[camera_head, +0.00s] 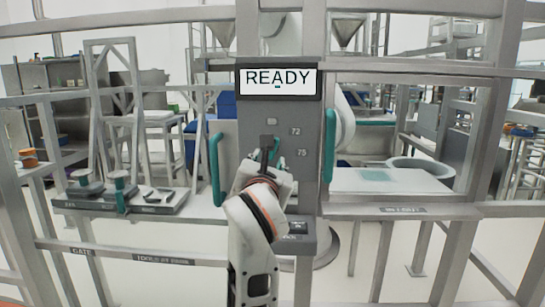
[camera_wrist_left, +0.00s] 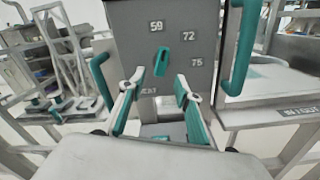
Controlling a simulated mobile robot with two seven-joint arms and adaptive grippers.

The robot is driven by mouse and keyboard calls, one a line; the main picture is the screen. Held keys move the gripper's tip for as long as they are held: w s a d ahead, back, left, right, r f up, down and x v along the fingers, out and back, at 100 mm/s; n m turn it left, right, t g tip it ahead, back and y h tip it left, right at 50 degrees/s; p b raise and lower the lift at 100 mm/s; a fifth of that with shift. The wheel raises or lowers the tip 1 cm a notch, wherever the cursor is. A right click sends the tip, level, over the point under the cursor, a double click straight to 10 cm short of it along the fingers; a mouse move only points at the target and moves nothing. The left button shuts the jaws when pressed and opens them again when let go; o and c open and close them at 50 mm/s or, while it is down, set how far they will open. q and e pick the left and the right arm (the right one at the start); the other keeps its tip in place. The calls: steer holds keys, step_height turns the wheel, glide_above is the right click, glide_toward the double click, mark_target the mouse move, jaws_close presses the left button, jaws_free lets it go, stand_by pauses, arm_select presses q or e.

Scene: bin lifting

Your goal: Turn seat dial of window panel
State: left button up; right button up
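The grey window panel (camera_head: 310,108) stands upright in the middle, with a display (camera_head: 278,81) reading READY on top. In the left wrist view the teal seat dial (camera_wrist_left: 161,62) is on the panel face, nearly upright with its top leaning slightly right. Labels 59 (camera_wrist_left: 156,26), 72 (camera_wrist_left: 188,37) and 75 (camera_wrist_left: 197,62) surround its upper right. My left gripper (camera_head: 268,158) is in front of the panel and hides most of the dial in the head view. Its teal-padded fingers (camera_wrist_left: 159,77) are apart, with nothing between them, just below the dial. My right gripper is not seen.
Teal handles flank the panel at left (camera_head: 215,170) and right (camera_head: 329,145). A white board (camera_head: 390,181) and round basin (camera_head: 420,170) are at right. Metal frame bars cross the view.

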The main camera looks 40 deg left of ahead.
arm_select(q)
steer(key=b+x, duration=0.1)
steer(key=x, duration=0.6)
steer(key=shift+w, duration=0.4)
steer(key=shift+a+r, duration=0.1)
steer(key=shift+a, duration=0.05)
jaws_close()
